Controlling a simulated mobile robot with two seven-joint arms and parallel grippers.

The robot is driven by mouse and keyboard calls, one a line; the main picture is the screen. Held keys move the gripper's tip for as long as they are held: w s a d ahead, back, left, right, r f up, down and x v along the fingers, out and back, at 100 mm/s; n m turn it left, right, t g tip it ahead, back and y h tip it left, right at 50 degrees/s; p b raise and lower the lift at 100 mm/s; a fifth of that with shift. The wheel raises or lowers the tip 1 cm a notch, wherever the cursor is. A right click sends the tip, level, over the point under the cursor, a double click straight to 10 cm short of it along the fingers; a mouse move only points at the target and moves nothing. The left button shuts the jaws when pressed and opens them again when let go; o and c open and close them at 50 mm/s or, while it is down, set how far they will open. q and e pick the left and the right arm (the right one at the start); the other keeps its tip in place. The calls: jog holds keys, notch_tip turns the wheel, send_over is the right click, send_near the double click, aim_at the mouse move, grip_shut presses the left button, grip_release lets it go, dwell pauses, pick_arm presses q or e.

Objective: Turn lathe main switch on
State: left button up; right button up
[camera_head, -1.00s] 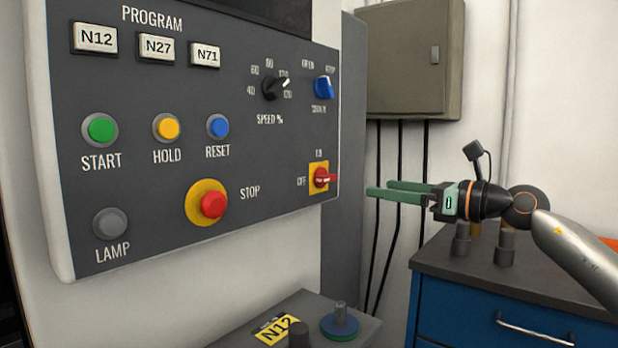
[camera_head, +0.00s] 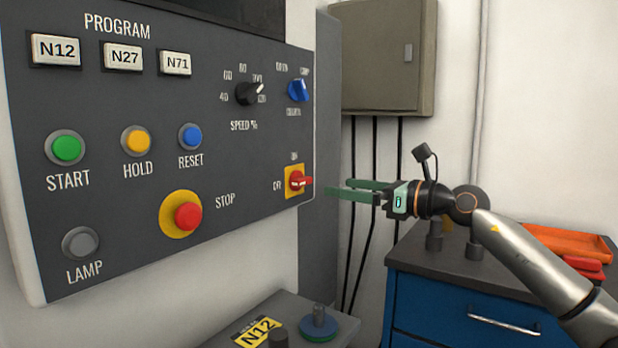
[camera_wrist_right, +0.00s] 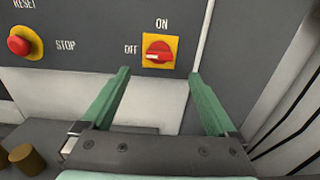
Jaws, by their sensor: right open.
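The main switch (camera_head: 297,181) is a red rotary knob on a yellow plate, at the lower right corner of the grey control panel. In the right wrist view the knob (camera_wrist_right: 158,51) has a white mark pointing left to the OFF label, with ON printed above. My right gripper (camera_head: 338,187) has green fingers and is open and empty. Its fingers point at the panel just right of the switch and do not touch it. In the right wrist view the switch lies ahead, between and beyond the fingertips (camera_wrist_right: 159,73). My left gripper is not in view.
A red STOP button (camera_head: 188,216) sits left of the switch, and a blue selector (camera_head: 298,90) above it. A blue cabinet (camera_head: 430,300) with a dark top stands below my right arm. A small ledge (camera_head: 340,325) with an N12 plate is below the panel.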

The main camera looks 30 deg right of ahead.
aim_at(306, 181)
jog(key=p+x, duration=0.2)
jog(key=x, duration=0.6)
jog(key=shift+a+r+p, duration=0.1)
jog(key=shift+r+p, duration=0.05)
jog(key=shift+p, duration=0.2)
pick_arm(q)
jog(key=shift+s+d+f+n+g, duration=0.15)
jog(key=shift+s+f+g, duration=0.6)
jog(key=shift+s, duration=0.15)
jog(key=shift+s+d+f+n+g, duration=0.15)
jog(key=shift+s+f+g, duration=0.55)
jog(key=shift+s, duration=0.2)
pick_arm(e)
jog(key=shift+w+a, duration=0.25)
jog(key=shift+w, duration=0.4)
jog(key=c, duration=1.4)
jog(key=shift+o, duration=0.2)
